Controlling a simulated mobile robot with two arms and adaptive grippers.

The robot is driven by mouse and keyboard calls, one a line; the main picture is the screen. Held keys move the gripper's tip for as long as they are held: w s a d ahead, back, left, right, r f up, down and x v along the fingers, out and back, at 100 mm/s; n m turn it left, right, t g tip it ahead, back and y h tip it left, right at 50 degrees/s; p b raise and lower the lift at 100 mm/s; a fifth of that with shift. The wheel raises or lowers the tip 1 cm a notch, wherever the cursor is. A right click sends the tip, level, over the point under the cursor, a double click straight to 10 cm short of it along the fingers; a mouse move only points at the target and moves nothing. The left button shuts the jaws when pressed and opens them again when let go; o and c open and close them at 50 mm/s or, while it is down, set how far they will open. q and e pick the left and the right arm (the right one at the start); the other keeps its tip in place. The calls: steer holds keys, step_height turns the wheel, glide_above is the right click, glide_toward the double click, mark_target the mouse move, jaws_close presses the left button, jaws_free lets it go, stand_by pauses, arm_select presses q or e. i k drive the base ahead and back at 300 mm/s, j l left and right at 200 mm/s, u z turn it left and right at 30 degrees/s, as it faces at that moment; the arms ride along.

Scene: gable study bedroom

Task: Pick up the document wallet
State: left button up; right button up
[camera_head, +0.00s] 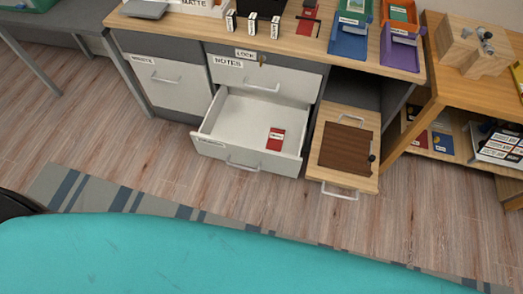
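No item is clearly marked as the document wallet. A flat dark brown rectangular piece (345,150) lies on the pulled-out wooden board (331,109) at the right of the cabinet, with a small dark knob at its right edge. I cannot tell if it is the wallet. A small red labelled item (276,139) lies inside the open white drawer (238,112), towards its right side. A red item with a black part (306,17) lies on the desktop. Neither of my grippers shows in the head view.
The desktop holds blue (349,42) and purple (400,51) trays, small black-and-white blocks and a grey flat item (145,9). A wooden shelf unit (450,95) stands at the right. A grey striped rug (90,193) lies on the wood floor. The open drawers jut out over the floor.

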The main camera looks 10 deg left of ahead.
mark_target(276, 138)
steer(key=i+l, duration=0.1)
steer(key=l, duration=0.55)
steer(key=i+l+u, duration=0.1)
steer(key=l, duration=0.55)
